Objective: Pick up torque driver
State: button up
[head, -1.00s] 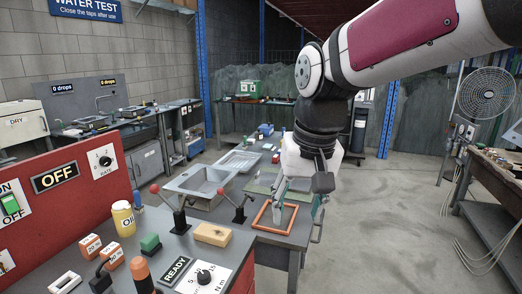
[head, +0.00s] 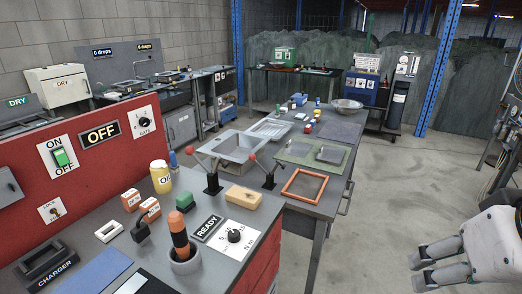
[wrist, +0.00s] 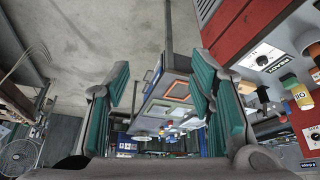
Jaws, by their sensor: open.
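The torque driver (head: 179,234), with an orange grip and black bands, stands upright in a round grey holder (head: 184,262) on the near grey bench, beside the READY sign. My gripper (head: 419,270) is at the lower right of the head view, over open floor and well to the right of the driver. Its two fingers are apart with nothing between them. In the wrist view my gripper (wrist: 158,70) also shows open and empty, with teal pads. I cannot make out the driver for certain in the wrist view.
Near the driver are a dial plate (head: 234,236), a wooden block (head: 230,200), a green block (head: 185,202), a yellow can (head: 160,177) and orange blocks. A red panel (head: 85,165) rises behind them. Red-knobbed levers stand at the bench's far edge. Floor (head: 385,205) is clear on the right.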

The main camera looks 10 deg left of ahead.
aim_at(175, 221)
jog(key=u, duration=1.55)
jog(key=k+j+u, duration=0.1)
jog(key=u, duration=0.2)
jog(key=j+z, duration=0.5)
jog(key=j, duration=0.4)
